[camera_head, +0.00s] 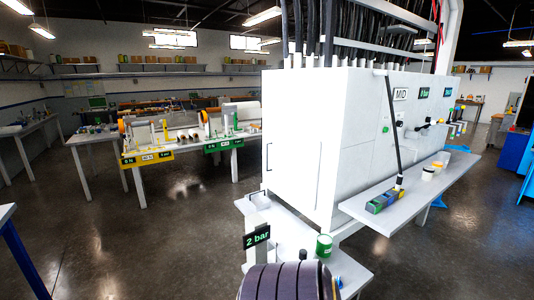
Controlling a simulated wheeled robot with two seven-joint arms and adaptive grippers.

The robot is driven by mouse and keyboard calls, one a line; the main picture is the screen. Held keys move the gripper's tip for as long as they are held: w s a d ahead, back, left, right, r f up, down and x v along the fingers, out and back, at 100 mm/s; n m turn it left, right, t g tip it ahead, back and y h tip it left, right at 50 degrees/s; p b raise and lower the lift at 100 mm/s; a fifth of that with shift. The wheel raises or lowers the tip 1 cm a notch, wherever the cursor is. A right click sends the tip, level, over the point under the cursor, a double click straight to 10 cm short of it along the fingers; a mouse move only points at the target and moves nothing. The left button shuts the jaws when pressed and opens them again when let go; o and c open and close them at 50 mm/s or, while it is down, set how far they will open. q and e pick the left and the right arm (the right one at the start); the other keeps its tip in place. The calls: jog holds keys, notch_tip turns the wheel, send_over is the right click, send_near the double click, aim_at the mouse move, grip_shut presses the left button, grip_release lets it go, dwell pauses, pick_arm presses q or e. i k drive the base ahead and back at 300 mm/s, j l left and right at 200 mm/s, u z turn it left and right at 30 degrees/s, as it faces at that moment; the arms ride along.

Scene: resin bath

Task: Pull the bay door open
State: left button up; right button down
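A large white cabinet (290,120) stands right of centre. The panels around these look closed, with no visible gap. I cannot tell for sure which panel is the bay door. Neither of my grippers is in view.
A shelf (370,212) with a coloured block, cups and a dark slanted rod juts from the cabinet's right side. A low white stand with a "2 bar" sign (257,238), a green can (324,246) and a dark banded roll (285,283) are in front.

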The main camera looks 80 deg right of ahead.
aim_at(294, 159)
jog(key=i+z, duration=1.35)
jog(key=i, duration=0.15)
jog(key=i+z, duration=0.4)
jog(key=i+j+z, duration=0.1)
jog(key=i+z, duration=0.4)
jog(key=z, duration=0.25)
jog(key=i+j+z, duration=0.15)
jog(key=z, duration=0.25)
jog(key=i+j+z, duration=0.1)
jog(key=z, duration=0.3)
jog(key=i+j+z, duration=0.15)
jog(key=z, duration=0.25)
jog(key=i+j+z, duration=0.15)
jog(key=z, duration=0.3)
jog(key=i+j+z, duration=0.1)
jog(key=j+z, duration=0.15)
jog(key=z, duration=0.15)
